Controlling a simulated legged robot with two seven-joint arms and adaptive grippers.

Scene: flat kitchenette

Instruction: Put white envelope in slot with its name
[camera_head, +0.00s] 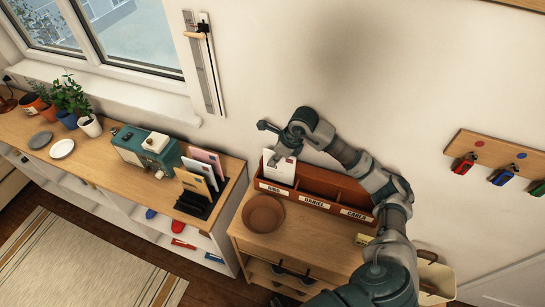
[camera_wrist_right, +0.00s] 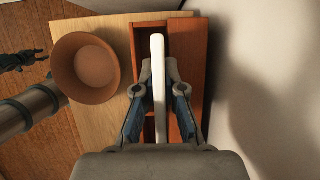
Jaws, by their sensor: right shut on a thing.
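My right gripper (camera_head: 284,152) is shut on the white envelope (camera_head: 280,171). The envelope stands upright at the leftmost compartment of the brown letter rack (camera_head: 330,186). Its lower part is hidden behind the rack's front wall. In the right wrist view the envelope (camera_wrist_right: 158,75) shows edge-on between the fingers of my right gripper (camera_wrist_right: 158,95), over the rack (camera_wrist_right: 187,120). The middle label reads DANIEL and the right one CARLA; the left label is too small to read surely. A dark claw-like part (camera_wrist_right: 22,60) at the wrist view's left edge may be my left gripper; its state is unclear.
A brown bowl (camera_head: 264,214) stands on the cabinet (camera_head: 247,236) in front of the rack. Left of it, a black holder (camera_head: 194,204) carries several coloured envelopes. A green machine (camera_head: 145,150) stands further left. The wall is close behind the rack. Hooks with keys hang at right.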

